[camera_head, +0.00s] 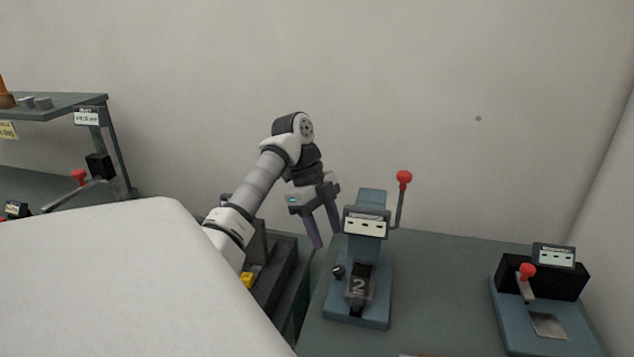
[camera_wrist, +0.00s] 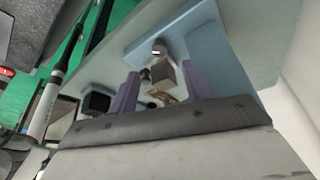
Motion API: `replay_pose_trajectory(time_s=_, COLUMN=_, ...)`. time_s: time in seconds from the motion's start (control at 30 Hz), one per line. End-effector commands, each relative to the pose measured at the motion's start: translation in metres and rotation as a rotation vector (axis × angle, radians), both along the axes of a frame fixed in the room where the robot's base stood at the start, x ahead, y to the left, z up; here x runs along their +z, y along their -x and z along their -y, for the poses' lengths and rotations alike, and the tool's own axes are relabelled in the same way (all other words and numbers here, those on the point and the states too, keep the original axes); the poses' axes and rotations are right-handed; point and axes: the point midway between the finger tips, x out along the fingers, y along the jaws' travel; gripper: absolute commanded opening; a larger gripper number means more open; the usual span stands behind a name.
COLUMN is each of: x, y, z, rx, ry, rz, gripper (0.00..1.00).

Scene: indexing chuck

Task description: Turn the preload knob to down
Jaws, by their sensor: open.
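A blue indexing device (camera_head: 371,200) stands on the grey-green bench, with a dark block marked 2 (camera_head: 359,286) on its front. A small dark round knob (camera_head: 338,271), which looks like the preload knob, sits left of this block; its setting is too small to read. My gripper (camera_head: 327,238) is open and empty, its purple fingers pointing down, above and left of the knob in the picture. In the wrist view the blue device (camera_wrist: 195,30) lies beyond my spread fingers (camera_wrist: 160,72). A grey block and a small shiny round part show between them, not clearly identifiable.
A red-ball lever (camera_head: 403,182) rises at the device's right side. Another blue-based fixture (camera_head: 545,275) with a red-ball handle stands at the far right. Bare bench lies between them. A dark tray (camera_head: 272,275) is left of the device, and a shelf (camera_head: 60,105) stands at the far left.

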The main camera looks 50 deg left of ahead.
Motion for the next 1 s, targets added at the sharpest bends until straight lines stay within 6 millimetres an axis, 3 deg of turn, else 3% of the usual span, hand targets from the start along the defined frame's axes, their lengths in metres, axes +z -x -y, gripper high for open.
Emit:
replay_pose_trajectory(time_s=0.2, x=0.034, y=0.004, z=-0.013, rx=0.002, ry=-0.003, rz=-0.001, gripper=0.49)
replay_pose_trajectory(time_s=0.4, x=0.050, y=0.005, z=-0.020, rx=0.001, ry=-0.001, rz=-0.001, gripper=0.49)
replay_pose_trajectory(time_s=0.83, x=0.054, y=0.006, z=-0.021, rx=0.000, ry=0.000, rz=0.001, gripper=0.49)
replay_pose_trajectory(time_s=1.0, x=0.056, y=-0.007, z=-0.022, rx=0.017, ry=-0.002, rz=0.003, gripper=0.49)
